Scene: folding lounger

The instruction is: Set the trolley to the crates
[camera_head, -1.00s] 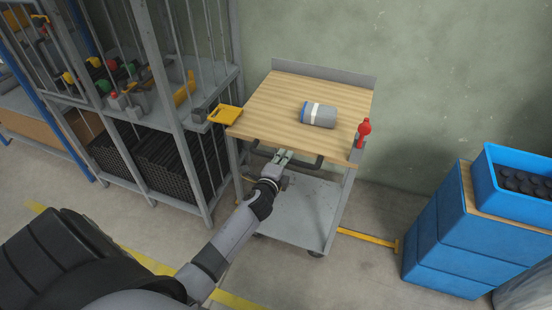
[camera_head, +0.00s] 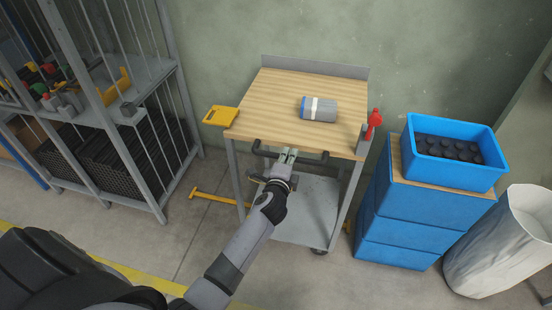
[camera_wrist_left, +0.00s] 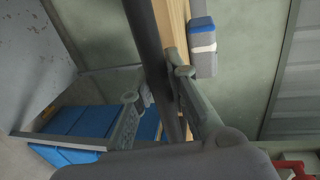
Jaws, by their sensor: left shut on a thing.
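The trolley (camera_head: 270,104) has a wooden top, a grey lower shelf and a dark push handle along its front edge. My left gripper (camera_head: 287,156) is shut on the handle at about its middle. In the left wrist view the handle bar (camera_wrist_left: 150,50) runs between the fingers of my left gripper (camera_wrist_left: 160,95). The blue crates (camera_head: 415,215) are stacked to the right of the trolley, close beside it. An open blue crate (camera_head: 480,177) with dark round parts sits on top. My right gripper is not in view.
A grey and blue cylinder (camera_head: 320,109) lies on the trolley top. A yellow tray (camera_head: 220,114) hangs at its left and a red-topped item (camera_head: 374,118) at its right. A caged rack (camera_head: 115,110) stands left, a white sack (camera_head: 497,250) right. A yellow floor bracket (camera_head: 225,200) lies left.

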